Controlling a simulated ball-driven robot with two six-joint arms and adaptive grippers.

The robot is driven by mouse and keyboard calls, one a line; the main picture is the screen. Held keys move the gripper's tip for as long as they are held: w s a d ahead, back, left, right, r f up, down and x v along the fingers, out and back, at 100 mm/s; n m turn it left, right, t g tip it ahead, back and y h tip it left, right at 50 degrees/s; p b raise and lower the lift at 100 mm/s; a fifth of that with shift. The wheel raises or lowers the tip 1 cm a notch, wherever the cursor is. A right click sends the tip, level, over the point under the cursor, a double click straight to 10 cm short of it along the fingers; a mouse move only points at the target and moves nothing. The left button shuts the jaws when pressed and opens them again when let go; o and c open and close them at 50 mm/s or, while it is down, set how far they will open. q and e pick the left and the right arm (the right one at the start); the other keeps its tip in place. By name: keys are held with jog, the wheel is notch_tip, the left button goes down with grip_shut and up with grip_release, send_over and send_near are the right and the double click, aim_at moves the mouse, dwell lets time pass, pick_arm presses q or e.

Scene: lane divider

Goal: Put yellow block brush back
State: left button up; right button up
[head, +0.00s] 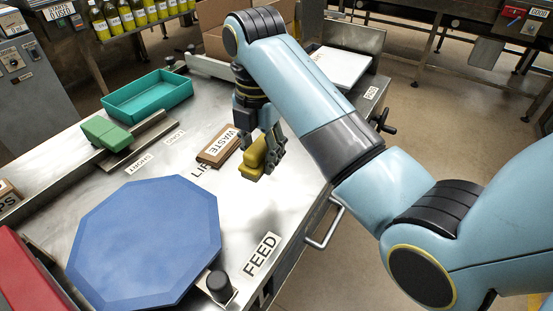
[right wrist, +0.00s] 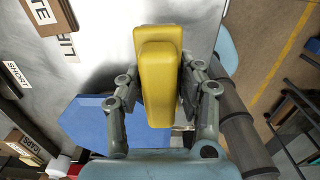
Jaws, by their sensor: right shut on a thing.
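My left gripper is not in view.
A blue octagonal plate (head: 146,240) covers the near left of the table (head: 240,205). A teal tray (head: 147,95), a green block (head: 107,132) and a metal rail (head: 140,140) lie farther back. A black knob (head: 219,285) stands near the FEED label. A white tray (head: 337,66) is at the back right.

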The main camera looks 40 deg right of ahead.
send_near(278, 167)
jog(key=shift+s+a+f, duration=0.25)
jog(key=shift+s+a, duration=0.15)
jog(key=shift+a, duration=0.15)
jog(key=shift+s+a+f, duration=0.2)
jog(key=shift+s+a, duration=0.15)
jog(key=shift+a, duration=0.15)
jog(key=shift+w+d+f, duration=0.7)
jog(key=shift+d, duration=0.15)
jog(key=shift+w+d+f, duration=0.15)
jog(key=shift+d, duration=0.05)
notch_tip(278, 167, down, 3)
jog(key=shift+r+p, duration=0.1)
jog(key=shift+p, duration=0.3)
jog(key=shift+f, duration=0.25)
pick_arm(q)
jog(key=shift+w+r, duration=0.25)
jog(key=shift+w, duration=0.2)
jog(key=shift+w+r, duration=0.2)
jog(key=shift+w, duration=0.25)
pick_arm(e)
jog(key=shift+f, duration=0.15)
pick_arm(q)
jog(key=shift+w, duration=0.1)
pick_arm(e)
jog(key=shift+f, duration=0.1)
